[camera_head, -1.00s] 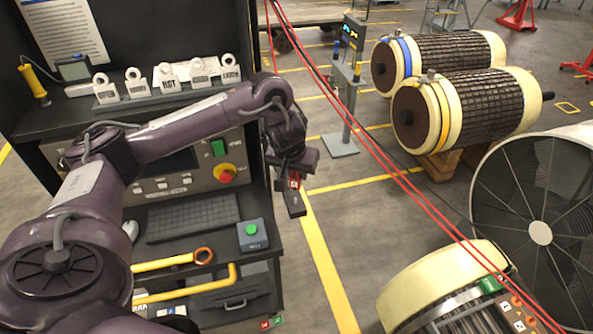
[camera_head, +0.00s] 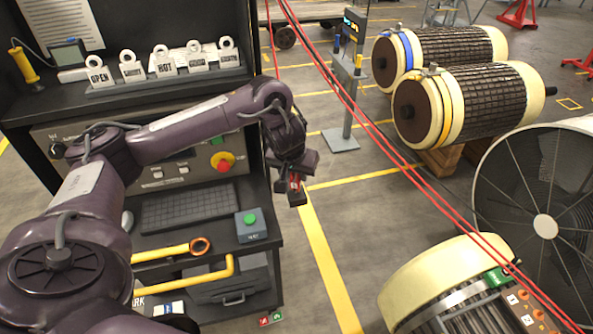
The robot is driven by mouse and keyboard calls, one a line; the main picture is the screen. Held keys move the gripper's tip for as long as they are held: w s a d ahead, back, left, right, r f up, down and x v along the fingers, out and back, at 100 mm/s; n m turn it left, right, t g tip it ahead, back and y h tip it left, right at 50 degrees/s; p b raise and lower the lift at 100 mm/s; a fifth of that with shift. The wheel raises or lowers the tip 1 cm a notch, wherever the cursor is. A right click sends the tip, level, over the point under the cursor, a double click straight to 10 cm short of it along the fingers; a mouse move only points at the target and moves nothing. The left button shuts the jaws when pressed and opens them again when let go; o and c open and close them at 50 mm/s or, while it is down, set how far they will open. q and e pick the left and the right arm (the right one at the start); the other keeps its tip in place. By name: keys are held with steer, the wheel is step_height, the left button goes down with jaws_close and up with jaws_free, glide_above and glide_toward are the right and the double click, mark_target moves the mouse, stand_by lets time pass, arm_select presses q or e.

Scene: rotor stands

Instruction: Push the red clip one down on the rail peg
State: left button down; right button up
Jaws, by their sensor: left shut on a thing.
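My left gripper (camera_head: 296,194) hangs over the floor just right of the console bench, jaws pointing down. It is shut on a small red clip (camera_head: 294,184), of which only a little red with a pale mark shows between the dark fingers. A green piece (camera_head: 498,277) sits on the cream-rimmed rotor at lower right. I cannot make out which part is the rail peg. My right gripper is not in view.
The console bench (camera_head: 228,161) with a row of white tags (camera_head: 165,66) stands left. Red cables (camera_head: 400,172) cross diagonally right of the gripper. A post stand (camera_head: 346,100), two rotors (camera_head: 466,103) and a large fan (camera_head: 543,226) stand to the right.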

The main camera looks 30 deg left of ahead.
arm_select(q)
steer(key=shift+f, duration=0.5)
stand_by(0.4)
steer(key=c, duration=1.1)
jaws_free()
steer(key=shift+s+r, duration=0.1)
steer(key=shift+r, duration=0.35)
steer(key=p+v, duration=0.3)
steer(key=v, duration=0.3)
steer(key=shift+s+r+p, duration=0.2)
steer(key=shift+r+p, duration=0.15)
steer(key=shift+r, duration=0.05)
